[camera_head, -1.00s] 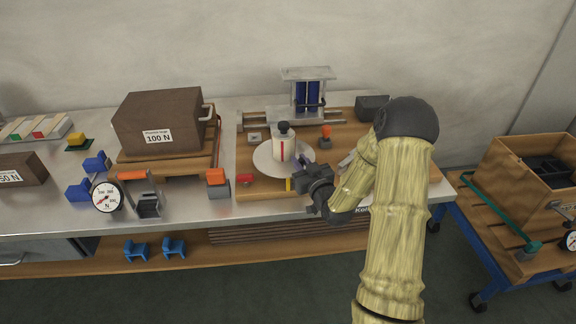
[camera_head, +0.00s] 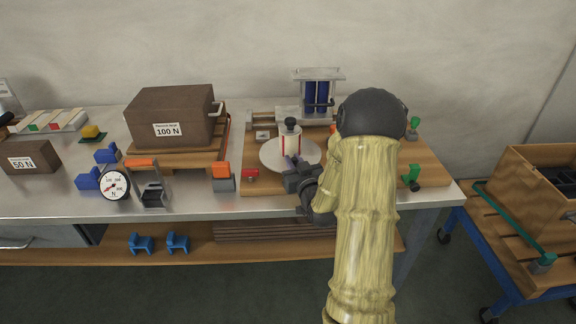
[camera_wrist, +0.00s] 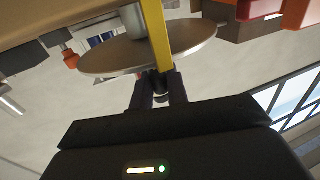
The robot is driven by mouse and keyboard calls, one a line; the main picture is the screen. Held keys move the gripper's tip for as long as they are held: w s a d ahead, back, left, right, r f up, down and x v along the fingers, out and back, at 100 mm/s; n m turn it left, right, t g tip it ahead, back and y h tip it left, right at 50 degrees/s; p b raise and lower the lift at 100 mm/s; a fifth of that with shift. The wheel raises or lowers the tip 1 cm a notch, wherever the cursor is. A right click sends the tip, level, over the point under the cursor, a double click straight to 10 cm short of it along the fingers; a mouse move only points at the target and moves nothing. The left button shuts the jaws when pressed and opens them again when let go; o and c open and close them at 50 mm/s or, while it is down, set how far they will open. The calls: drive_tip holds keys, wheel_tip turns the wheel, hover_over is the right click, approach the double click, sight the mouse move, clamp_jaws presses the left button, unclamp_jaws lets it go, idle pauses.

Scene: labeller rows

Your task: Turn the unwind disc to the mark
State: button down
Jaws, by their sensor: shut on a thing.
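In the wrist view the disc (camera_wrist: 110,58) lies just beyond the fingertips. My gripper (camera_head: 288,172) is at the disc's front edge, and its fingers (camera_wrist: 160,88) are shut on a small dark peg (camera_wrist: 161,79) at the rim. A yellow strip (camera_wrist: 157,35), probably the mark, stands close to the peg in the wrist view. My gripper hides the strip in the head view.
A red block (camera_head: 250,174) and an orange-topped grey block (camera_head: 223,178) stand left of the gripper. A brown 100 N weight (camera_head: 168,118) is farther left. A metal frame with blue cylinders (camera_head: 317,94) stands behind the disc. Green clamps (camera_head: 411,174) are at right.

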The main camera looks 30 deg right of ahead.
drive_tip(key=shift+w+a, duration=0.15)
drive_tip(key=shift+a, duration=0.2)
idle(0.3)
drive_tip(key=c, duration=1.4)
unclamp_jaws()
drive_tip(key=shift+c, duration=0.2)
drive_tip(key=shift+b, duration=0.3)
